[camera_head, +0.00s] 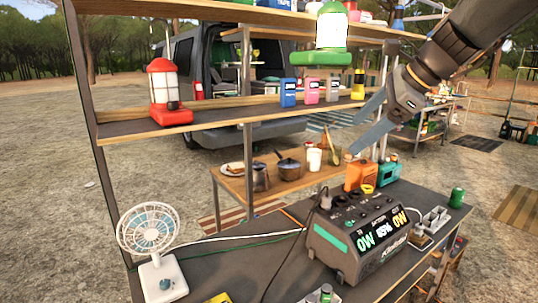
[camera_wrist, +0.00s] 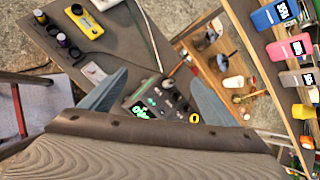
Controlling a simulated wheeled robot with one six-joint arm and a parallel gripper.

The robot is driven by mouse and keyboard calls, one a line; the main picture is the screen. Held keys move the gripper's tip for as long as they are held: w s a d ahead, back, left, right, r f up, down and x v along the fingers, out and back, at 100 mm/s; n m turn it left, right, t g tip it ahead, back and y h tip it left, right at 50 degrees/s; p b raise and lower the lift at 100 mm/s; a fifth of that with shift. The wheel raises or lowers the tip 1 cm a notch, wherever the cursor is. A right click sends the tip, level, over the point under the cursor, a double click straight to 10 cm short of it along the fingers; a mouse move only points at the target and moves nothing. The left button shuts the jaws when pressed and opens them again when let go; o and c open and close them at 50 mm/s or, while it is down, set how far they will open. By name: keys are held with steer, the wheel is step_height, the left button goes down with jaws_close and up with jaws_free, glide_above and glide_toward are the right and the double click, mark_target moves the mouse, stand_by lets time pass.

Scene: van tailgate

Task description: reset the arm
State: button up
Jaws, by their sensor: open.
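My gripper (camera_head: 362,128) is open and empty in the head view, raised above the lower worktop and in front of the shelf's right part. In the wrist view my gripper (camera_wrist: 160,88) shows its two grey fingers spread apart. Between and beyond the fingers lies the dark power station (camera_wrist: 155,105), with its lit green display. The power station (camera_head: 358,238) stands on the worktop in the head view, below the gripper and apart from it.
A red lantern (camera_head: 168,92) and several small boxes (camera_head: 310,91) stand on the middle shelf (camera_head: 225,120). A green lantern (camera_head: 325,38) is higher up. A white fan (camera_head: 148,240) stands on the worktop (camera_head: 235,262) at left. A wooden table (camera_head: 232,184) with pots is behind.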

steer(key=s+f+n+g+h, duration=0.1)
steer(key=s+f+n, duration=0.5)
steer(key=f, duration=0.4)
steer(key=s+a+f+n+g+h, duration=0.1)
steer(key=s+f+n+g+h, duration=0.1)
steer(key=s+f+n, duration=0.4)
steer(key=s+a+f+n+g+h, duration=0.1)
steer(key=s+f+n, duration=0.5)
steer(key=f, duration=0.8)
steer(key=shift+s+n+g+h, duration=0.25)
steer(key=shift+n+h, duration=0.45)
steer(key=shift+n, duration=0.5)
steer(key=shift+w, duration=0.1)
